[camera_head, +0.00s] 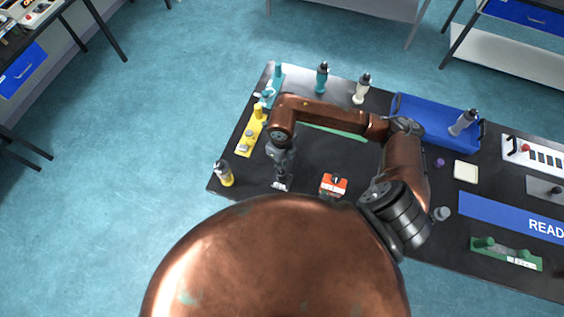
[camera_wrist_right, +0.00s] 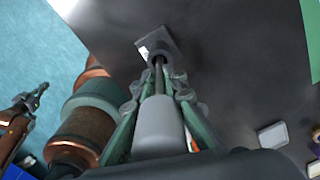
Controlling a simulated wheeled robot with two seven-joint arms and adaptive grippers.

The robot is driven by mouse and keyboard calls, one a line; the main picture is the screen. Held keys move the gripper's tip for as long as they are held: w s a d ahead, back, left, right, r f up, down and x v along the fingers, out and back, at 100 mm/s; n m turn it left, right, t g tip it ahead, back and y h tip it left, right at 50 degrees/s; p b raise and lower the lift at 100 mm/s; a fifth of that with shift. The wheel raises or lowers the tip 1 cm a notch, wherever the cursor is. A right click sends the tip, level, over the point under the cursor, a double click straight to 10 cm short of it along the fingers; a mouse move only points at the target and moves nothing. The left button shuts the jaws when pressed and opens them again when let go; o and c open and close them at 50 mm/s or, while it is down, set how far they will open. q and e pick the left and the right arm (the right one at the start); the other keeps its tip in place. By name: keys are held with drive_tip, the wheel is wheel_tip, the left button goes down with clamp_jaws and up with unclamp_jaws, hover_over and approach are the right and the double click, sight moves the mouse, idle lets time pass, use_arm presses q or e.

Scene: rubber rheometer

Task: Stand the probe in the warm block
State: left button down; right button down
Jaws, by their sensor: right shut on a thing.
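My right gripper (camera_head: 283,160) is above the dark table, shut on a probe with a light grey handle (camera_wrist_right: 158,128). The probe points down, and its thin dark shaft (camera_wrist_right: 159,78) meets a dark grey block (camera_wrist_right: 157,45) with a white label. This block also shows in the head view (camera_head: 281,184). I cannot tell whether the tip is inside it or just above. An orange-red block (camera_head: 333,184) sits to the right. I cannot tell which block is the warm one. At the wrist view's left edge, what looks like my left gripper (camera_wrist_right: 30,103) shows small.
A yellow block (camera_head: 249,138), a yellow bottle (camera_head: 224,173), a teal bottle (camera_head: 322,77) and a white bottle (camera_head: 361,88) stand around the gripper. A blue tray (camera_head: 403,105) holds a grey bottle. A green holder (camera_head: 505,253) lies at right. My right arm crosses the table.

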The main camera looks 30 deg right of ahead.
drive_tip(key=shift+f, duration=0.2)
drive_tip(key=c, duration=2)
unclamp_jaws()
drive_tip(key=shift+o, duration=0.2)
drive_tip(key=shift+r, duration=0.15)
wheel_tip(320, 180, up, 11)
drive_tip(key=shift+f+b, duration=0.1)
drive_tip(key=shift+b, duration=1)
drive_tip(key=shift+r, duration=0.7)
